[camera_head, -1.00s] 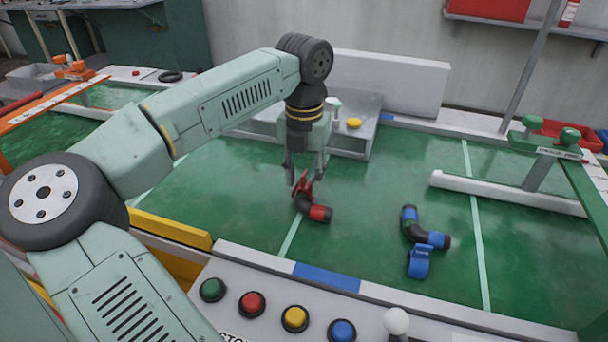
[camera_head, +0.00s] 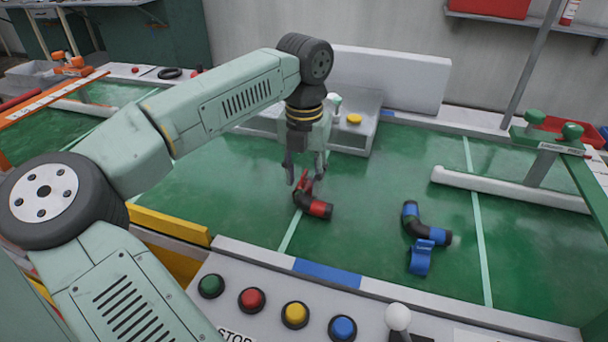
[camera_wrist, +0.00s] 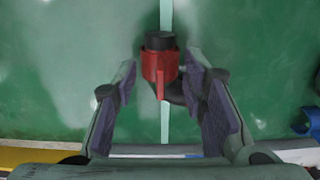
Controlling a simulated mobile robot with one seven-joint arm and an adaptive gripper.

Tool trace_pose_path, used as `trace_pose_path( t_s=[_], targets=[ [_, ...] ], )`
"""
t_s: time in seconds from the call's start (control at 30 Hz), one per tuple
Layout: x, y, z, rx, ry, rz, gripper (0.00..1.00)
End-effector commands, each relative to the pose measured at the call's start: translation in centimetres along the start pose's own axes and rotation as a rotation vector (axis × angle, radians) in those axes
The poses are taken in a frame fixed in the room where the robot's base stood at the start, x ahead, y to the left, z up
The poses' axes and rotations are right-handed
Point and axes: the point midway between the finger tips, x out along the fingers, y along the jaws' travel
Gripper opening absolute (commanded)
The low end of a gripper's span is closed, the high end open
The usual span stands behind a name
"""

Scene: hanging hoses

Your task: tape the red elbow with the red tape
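The red elbow (camera_head: 318,210) is a dark bent pipe piece with red bands, lying on the green floor below my gripper (camera_head: 306,176). A red piece with a thin upright tab, perhaps the red tape (camera_head: 305,187), sits at the elbow's upper end; I cannot tell whether it wraps the pipe or only rests against it. In the wrist view the red piece (camera_wrist: 160,67) and the elbow's black end (camera_wrist: 160,41) show between and beyond the fingertips. My gripper is open, a finger on each side, with visible gaps to the red piece.
A blue elbow (camera_head: 411,219) with a blue tape-like piece (camera_head: 420,259) lies to the right. A button panel (camera_head: 262,325) is in front. Green floor between the elbows is clear.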

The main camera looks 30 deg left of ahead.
Motion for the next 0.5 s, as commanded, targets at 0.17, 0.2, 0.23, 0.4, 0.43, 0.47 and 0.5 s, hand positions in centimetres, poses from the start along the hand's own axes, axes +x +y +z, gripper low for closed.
trace_pose_path(
  t_s=[0.17,0.2,0.23,0.4,0.43,0.47,0.5],
  targets=[
    [0.01,-0.01,0.00,0.000,0.000,0.000,0.52],
    [0.01,-0.01,0.00,0.000,0.000,0.000,0.55],
    [0.01,-0.01,0.00,0.000,0.000,0.000,0.57],
    [0.00,-0.01,0.00,0.000,0.000,0.000,0.61],
    [0.00,-0.01,0.00,0.000,0.000,0.000,0.61],
    [0.00,-0.01,0.00,0.000,0.000,0.000,0.61],
    [0.00,0.00,0.00,0.000,0.000,0.000,0.61]
  ],
)
